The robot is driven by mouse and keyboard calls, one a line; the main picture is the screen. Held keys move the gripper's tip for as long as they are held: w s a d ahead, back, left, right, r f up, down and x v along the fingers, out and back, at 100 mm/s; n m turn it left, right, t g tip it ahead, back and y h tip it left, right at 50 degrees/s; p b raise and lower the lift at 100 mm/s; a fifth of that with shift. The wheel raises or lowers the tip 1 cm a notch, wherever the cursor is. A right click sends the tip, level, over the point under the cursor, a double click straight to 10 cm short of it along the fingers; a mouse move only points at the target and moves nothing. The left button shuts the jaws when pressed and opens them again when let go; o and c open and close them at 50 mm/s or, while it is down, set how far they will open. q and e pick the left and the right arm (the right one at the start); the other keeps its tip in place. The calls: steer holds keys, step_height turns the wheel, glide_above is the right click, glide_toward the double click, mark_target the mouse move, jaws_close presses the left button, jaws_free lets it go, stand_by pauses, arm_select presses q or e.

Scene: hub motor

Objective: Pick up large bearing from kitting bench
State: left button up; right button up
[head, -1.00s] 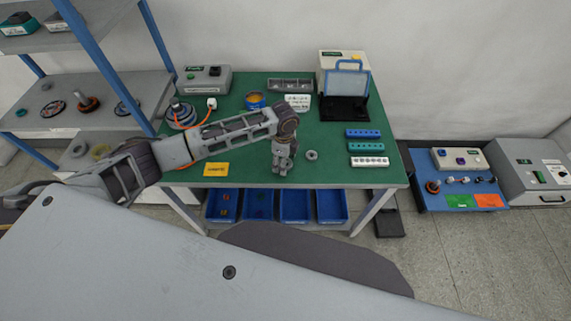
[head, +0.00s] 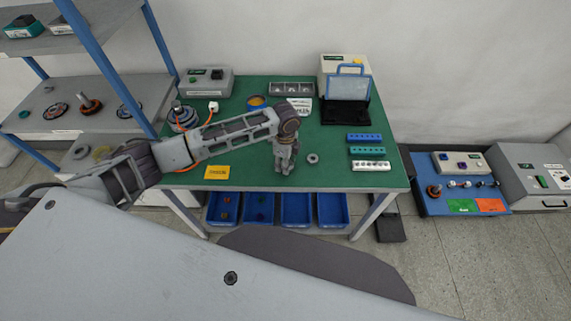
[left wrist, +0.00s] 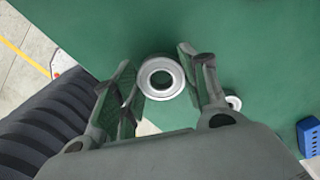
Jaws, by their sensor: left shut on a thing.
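The large bearing (left wrist: 161,78), a silver ring with a dark inner band, sits between the fingertips of my left gripper (left wrist: 158,84) in the left wrist view. The gripper is shut on it. In the head view my left gripper (head: 285,168) points down over the front middle of the green kitting bench (head: 330,145); the held bearing cannot be made out there. Whether it touches the bench top is unclear. A smaller ring (head: 313,158) lies on the bench just right of the gripper, and it also shows in the left wrist view (left wrist: 233,102). My right gripper is not in view.
Blue, teal and white hole blocks (head: 370,152) line the bench's right side. A yellow card (head: 217,172) lies at front left. A motor part (head: 183,118) with an orange cable stands at left. A black stand (head: 346,108) is at back right. Blue bins (head: 296,208) sit below.

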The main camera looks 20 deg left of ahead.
arm_select(q)
step_height(320, 180, up, 9)
stand_by(0.5)
steer(key=shift+f, duration=0.1)
stand_by(0.3)
